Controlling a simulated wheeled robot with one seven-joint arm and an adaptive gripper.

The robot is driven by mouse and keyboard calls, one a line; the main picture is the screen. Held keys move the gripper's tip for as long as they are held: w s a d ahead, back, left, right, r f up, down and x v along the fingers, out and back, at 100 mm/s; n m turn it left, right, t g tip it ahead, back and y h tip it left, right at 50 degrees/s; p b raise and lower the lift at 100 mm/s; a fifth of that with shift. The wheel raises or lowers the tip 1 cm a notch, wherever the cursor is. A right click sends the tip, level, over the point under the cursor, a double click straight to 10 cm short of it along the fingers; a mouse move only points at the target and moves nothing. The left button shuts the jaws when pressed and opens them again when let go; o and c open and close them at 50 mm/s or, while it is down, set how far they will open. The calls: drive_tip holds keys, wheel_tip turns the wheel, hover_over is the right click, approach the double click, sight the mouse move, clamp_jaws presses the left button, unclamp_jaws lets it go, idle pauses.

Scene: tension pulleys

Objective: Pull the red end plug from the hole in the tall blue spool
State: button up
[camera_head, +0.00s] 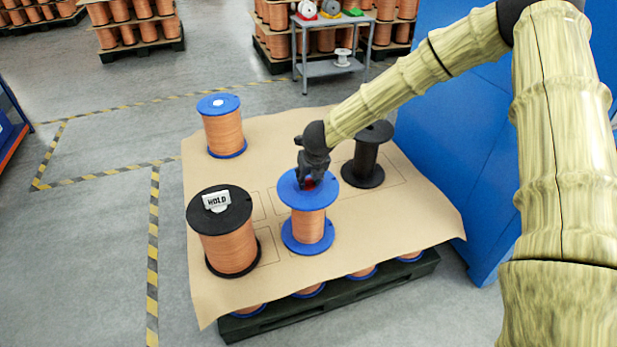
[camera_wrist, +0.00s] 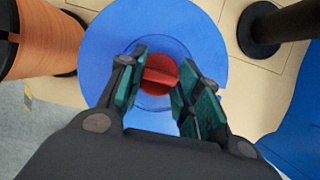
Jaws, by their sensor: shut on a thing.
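The tall blue spool (camera_head: 308,230) stands upright at the middle of the paper-covered pallet, copper wire wound between its blue flanges. Its round top flange (camera_wrist: 205,45) fills the middle of the wrist view. The red end plug (camera_wrist: 160,72) is at the flange's centre, round with a raised grip bar. My gripper (camera_head: 310,180) points down over this flange. In the wrist view its fingers (camera_wrist: 160,85) are on both sides of the plug's bar, shut on it. The hole is hidden under the plug, and I cannot tell whether the plug is raised at all.
A black-flanged spool with a HOLD sign (camera_head: 217,202) stands left. An empty black spool (camera_head: 367,155) stands close behind right. Another blue spool (camera_head: 221,125) is at the back left. A blue wall-like block (camera_head: 480,130) borders the right. Brown paper (camera_head: 262,135) is bare between spools.

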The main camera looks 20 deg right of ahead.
drive_tip(key=shift+r+p, duration=1.3)
drive_tip(key=shift+r, duration=0.15)
idle(0.7)
drive_tip(key=shift+r+p, duration=1.75)
drive_tip(key=shift+r, duration=0.3)
